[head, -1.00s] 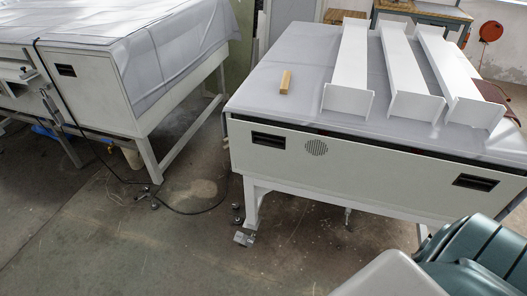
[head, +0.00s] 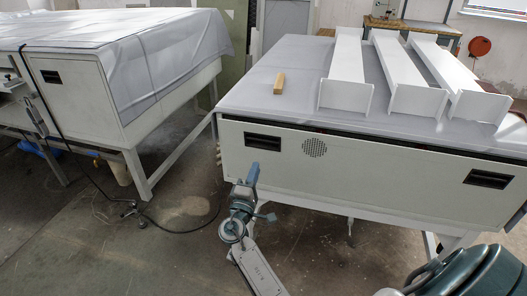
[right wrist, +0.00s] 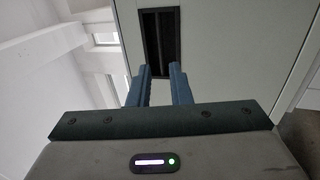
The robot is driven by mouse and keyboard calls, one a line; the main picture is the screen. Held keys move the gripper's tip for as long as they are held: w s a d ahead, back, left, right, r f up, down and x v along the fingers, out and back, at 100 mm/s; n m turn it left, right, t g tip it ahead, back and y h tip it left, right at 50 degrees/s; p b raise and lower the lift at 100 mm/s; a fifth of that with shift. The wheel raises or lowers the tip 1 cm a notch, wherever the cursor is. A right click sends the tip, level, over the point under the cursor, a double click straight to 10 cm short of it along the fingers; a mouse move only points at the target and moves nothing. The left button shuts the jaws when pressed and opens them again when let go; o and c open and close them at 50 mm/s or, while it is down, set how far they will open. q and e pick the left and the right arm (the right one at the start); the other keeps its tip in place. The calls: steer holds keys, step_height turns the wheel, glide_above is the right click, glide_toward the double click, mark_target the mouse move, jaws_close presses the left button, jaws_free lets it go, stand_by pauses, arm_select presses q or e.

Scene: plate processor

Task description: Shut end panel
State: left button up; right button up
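The end panel (head: 400,168) is the pale front face of the right-hand table. It stands roughly upright, with a dark gap along its top edge. It has a left black recessed handle (head: 263,141), a right black recessed handle (head: 489,179) and a round vent (head: 314,148). My right gripper (head: 253,172) is in front of the panel, just below the left handle. In the right wrist view its two blue fingers (right wrist: 158,72) are apart and empty, pointing at a black handle (right wrist: 160,45). I cannot tell whether they touch the panel. My left gripper is out of view.
Three white beams (head: 396,72) and a small wooden block (head: 279,83) lie on the table's grey cover. Another covered table (head: 95,95) stands at left. A black cable (head: 180,230) lies on the floor between the tables.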

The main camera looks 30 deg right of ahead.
mark_target(263, 147)
steer(key=p+x, duration=0.2)
steer(key=x, duration=0.7)
steer(key=shift+a, duration=0.1)
steer(key=shift+x, duration=0.85)
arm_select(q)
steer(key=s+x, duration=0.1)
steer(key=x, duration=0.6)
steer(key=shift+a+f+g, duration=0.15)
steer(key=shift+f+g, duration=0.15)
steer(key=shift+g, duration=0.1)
arm_select(e)
steer(key=shift+f, duration=0.1)
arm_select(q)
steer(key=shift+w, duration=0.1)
arm_select(e)
jaws_close()
